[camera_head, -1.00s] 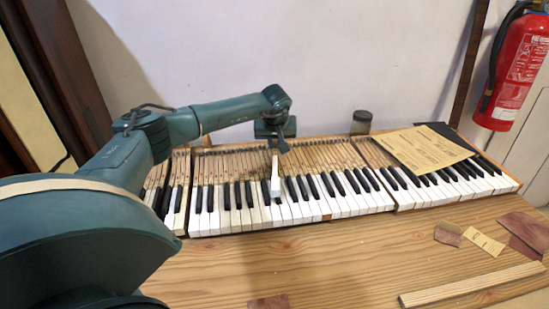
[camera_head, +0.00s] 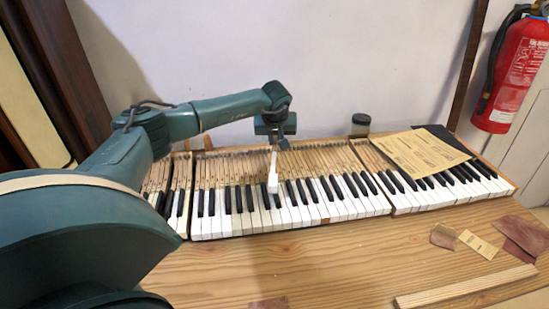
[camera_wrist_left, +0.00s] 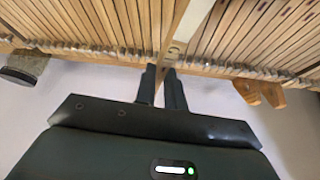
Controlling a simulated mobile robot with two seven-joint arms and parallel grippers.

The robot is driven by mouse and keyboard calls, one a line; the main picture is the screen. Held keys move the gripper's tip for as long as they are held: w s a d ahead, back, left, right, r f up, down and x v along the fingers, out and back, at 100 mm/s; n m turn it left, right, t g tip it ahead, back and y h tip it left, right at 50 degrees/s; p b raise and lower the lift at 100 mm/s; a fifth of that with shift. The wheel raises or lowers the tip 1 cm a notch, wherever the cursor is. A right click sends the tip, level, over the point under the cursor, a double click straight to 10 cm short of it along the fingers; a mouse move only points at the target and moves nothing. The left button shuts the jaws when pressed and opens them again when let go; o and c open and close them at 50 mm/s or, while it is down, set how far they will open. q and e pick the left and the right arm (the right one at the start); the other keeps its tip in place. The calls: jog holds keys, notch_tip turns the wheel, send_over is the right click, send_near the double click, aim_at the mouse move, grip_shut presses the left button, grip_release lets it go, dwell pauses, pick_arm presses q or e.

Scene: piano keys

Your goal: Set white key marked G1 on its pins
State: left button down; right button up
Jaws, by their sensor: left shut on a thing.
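The white key (camera_head: 273,172), its marking not readable, lies lengthwise over the keyboard (camera_head: 330,210), its white front end above the other keys. My left gripper (camera_head: 282,145) is shut on the back wooden end of this key, above the rear of the keyboard. In the left wrist view the two dark fingers (camera_wrist_left: 163,88) pinch the key's thin wooden shaft, and its pale part (camera_wrist_left: 190,22) runs up and out of frame. The pins under it are hidden, and I cannot tell if it touches them. My right gripper is out of view.
A jar (camera_head: 361,123) stands behind the keyboard. A paper sheet (camera_head: 420,152) lies over the right keys. A wooden strip (camera_head: 465,286) and scraps (camera_head: 478,243) lie at the front right of the table (camera_head: 330,270).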

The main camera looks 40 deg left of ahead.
pick_arm(q)
jog(key=shift+r+p, duration=0.35)
jog(key=shift+r, duration=0.15)
jog(key=shift+r, duration=0.15)
notch_tip(320, 180, up, 5)
jog(key=p, duration=0.4)
jog(key=shift+f, duration=0.2)
jog(key=shift+d, duration=0.1)
